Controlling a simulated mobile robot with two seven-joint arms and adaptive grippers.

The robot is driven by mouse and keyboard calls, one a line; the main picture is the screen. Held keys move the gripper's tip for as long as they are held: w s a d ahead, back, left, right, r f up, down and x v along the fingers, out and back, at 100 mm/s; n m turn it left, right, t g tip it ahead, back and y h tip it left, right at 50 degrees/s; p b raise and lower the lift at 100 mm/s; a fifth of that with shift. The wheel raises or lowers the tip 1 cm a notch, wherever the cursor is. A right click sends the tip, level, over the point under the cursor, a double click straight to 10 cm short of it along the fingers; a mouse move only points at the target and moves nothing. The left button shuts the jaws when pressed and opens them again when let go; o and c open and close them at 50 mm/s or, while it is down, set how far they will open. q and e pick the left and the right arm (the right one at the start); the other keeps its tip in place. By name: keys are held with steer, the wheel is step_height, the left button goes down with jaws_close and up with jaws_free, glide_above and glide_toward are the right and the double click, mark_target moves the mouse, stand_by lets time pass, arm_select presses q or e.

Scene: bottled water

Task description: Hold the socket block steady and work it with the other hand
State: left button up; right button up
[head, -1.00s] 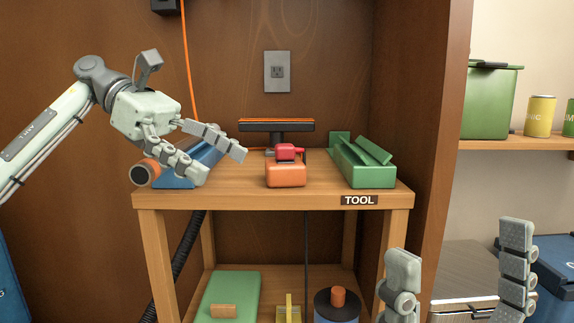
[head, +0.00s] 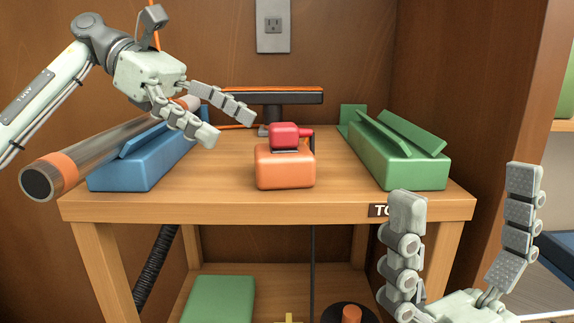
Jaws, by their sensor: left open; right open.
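An orange block (head: 285,170), which I take to be the socket block, stands on the wooden table (head: 330,203) near its front middle. A red piece (head: 284,134) with a short stub to the right sits on top of it. My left gripper (head: 231,125) is open and empty, its fingers pointing right, left of the red piece and apart from it in the picture. My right gripper (head: 466,190) is open and empty, fingers up, in front of the table's right corner and away from the block.
An empty-looking green cradle (head: 400,160) stands at right. A dark bar (head: 275,97) stands behind. A lower shelf holds a green box (head: 220,298).

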mark_target(264, 147)
arm_select(q)
steer(key=shift+b+x, duration=1.35)
steer(key=shift+x, duration=2.55)
steer(key=shift+c, duration=0.3)
steer(key=c, duration=0.6)
steer(key=shift+c, duration=0.2)
steer(key=o, duration=1)
steer(key=shift+c, duration=0.2)
steer(key=v, duration=1.2)
